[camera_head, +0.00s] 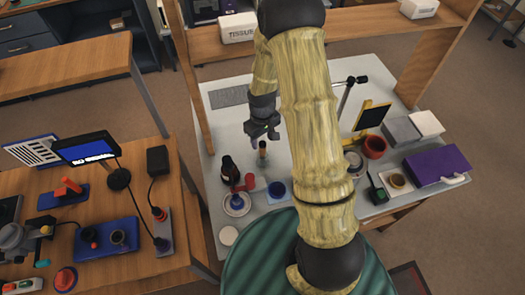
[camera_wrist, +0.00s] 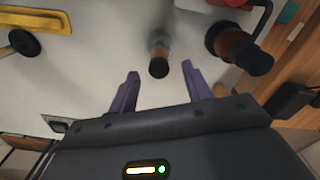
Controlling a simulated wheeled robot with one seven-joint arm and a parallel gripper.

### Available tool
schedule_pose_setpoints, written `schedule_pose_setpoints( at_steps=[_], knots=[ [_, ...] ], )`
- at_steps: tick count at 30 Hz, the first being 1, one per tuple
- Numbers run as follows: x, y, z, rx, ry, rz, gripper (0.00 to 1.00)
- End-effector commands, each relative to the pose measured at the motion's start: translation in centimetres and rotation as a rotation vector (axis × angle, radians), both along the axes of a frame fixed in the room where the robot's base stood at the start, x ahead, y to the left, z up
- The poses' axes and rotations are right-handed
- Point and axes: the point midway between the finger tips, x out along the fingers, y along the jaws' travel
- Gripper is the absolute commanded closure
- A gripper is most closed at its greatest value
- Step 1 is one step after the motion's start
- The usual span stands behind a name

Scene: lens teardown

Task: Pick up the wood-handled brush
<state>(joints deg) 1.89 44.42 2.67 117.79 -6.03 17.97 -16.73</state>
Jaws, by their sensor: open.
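The wood-handled brush (camera_wrist: 159,49) stands upright on the white table, with a brown wooden body and a dark end toward the wrist camera. In the head view the brush (camera_head: 262,148) is a small brown upright piece just below my gripper. My gripper (camera_wrist: 160,73) is open and empty. Its two purple fingers point toward the brush, one to each side of it in the wrist view. The head view shows my gripper (camera_head: 264,134) above and close to the brush. I cannot tell the exact gap, and no contact shows.
A dark bottle (camera_head: 228,170) stands left of the brush; it is close to the right finger in the wrist view (camera_wrist: 238,48). A red piece (camera_head: 249,181), a blue container (camera_head: 277,190) and a plate (camera_head: 237,204) are nearer the front. A grey keyboard-like mat (camera_head: 228,97) lies behind.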

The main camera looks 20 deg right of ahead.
Motion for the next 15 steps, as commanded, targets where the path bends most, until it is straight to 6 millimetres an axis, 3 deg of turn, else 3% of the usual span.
schedule_pose_setpoints(
  at_steps=[5, 15],
  knots=[
    [0.0, 0.0, -1.4, 0.0, 0.0, 0.0, 0.51],
    [0.0, 0.0, -1.6, 0.0, -0.001, 0.0, 0.51]
  ],
)
